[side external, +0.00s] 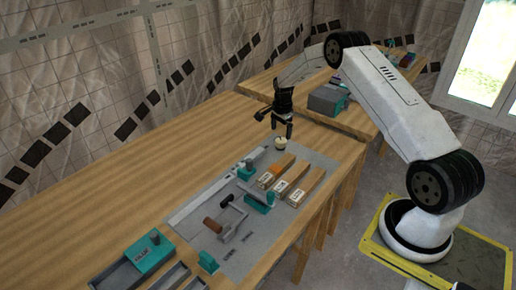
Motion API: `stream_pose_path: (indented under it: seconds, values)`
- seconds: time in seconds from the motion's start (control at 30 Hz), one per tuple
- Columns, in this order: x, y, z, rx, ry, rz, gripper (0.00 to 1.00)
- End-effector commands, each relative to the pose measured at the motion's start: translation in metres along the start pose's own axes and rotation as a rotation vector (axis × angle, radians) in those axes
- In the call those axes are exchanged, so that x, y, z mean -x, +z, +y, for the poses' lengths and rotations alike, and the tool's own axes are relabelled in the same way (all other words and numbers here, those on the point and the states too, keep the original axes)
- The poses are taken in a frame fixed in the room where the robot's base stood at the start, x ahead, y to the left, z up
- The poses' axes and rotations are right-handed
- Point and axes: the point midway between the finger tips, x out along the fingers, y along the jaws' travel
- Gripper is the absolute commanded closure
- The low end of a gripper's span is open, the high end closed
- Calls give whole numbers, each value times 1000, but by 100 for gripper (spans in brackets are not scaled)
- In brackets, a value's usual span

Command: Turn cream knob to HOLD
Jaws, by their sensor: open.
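The cream knob (281,143) stands on the grey panel (321,161) near its far end. It is small and pale with a dark part on or around it; its pointer and any HOLD mark are too small to read. My gripper (281,131) is above the knob, pointing down, with its dark fingers apart. The fingertips look just above the knob; I cannot tell whether they touch it. Nothing shows held between them.
A teal box (149,251) sits at the near table end. The wooden table (150,175) is clear left of the panel.

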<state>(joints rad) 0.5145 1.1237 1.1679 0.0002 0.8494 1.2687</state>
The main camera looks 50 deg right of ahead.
Motion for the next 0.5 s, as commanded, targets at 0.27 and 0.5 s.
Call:
stream_pose_path:
  seconds: [0.27, 0.5]
  values:
    - [22, 0, 0, -1, 0, 0, 0]
    - [24, 0, 0, -1, 2, -1, 0]
